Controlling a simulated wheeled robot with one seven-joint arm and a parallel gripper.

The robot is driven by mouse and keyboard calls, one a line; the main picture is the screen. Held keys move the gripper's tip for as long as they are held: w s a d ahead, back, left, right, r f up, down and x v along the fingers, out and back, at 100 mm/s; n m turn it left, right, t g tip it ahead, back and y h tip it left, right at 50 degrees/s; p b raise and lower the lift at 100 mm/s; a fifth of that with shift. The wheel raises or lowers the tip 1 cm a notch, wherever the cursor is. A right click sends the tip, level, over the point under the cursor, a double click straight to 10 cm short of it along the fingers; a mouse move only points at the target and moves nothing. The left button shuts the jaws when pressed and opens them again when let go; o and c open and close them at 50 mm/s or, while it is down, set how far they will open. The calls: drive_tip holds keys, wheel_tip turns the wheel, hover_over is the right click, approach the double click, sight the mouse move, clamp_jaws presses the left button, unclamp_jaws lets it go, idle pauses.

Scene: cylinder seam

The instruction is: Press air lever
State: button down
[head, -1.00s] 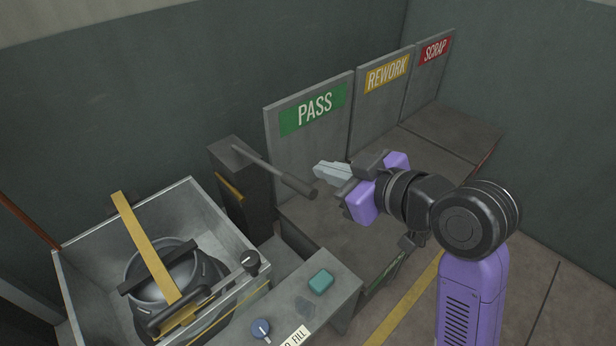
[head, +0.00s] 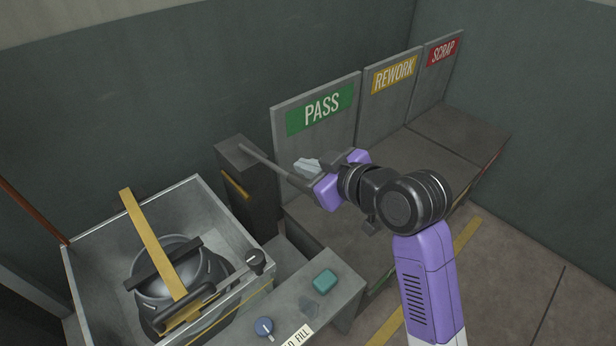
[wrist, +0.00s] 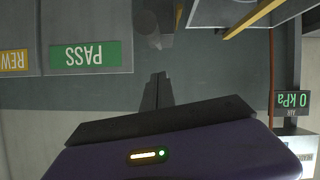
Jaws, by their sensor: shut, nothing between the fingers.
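A grey lever (head: 268,163) slopes down to the right from the top of a dark post (head: 246,190) in the head view. Its handle end is partly hidden by my gripper. My gripper (head: 307,165) is shut and empty, its fingertips close to the handle, just behind or above it; I cannot tell whether they touch. In the wrist view my shut fingers (wrist: 157,90) point up the picture, and a dim round bar, probably the handle (wrist: 154,22), lies beyond the tips. An air readout (wrist: 292,102) there shows 0 kPa.
The PASS panel (head: 290,155) stands right behind my gripper. A grey open box (head: 90,285) holds a round vessel with a yellow bar (head: 150,240). A bench with a teal button (head: 325,281) and blue knob (head: 263,327) is in front. A yellow bar (head: 234,185) sits on the post.

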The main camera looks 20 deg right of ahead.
drive_tip(key=shift+w+d+f, duration=0.15)
drive_tip(key=shift+w+f, duration=0.05)
drive_tip(key=shift+f, duration=0.9)
drive_tip(key=shift+w+d+f, duration=0.15)
drive_tip(key=shift+w+f, duration=0.05)
drive_tip(key=shift+f, duration=0.9)
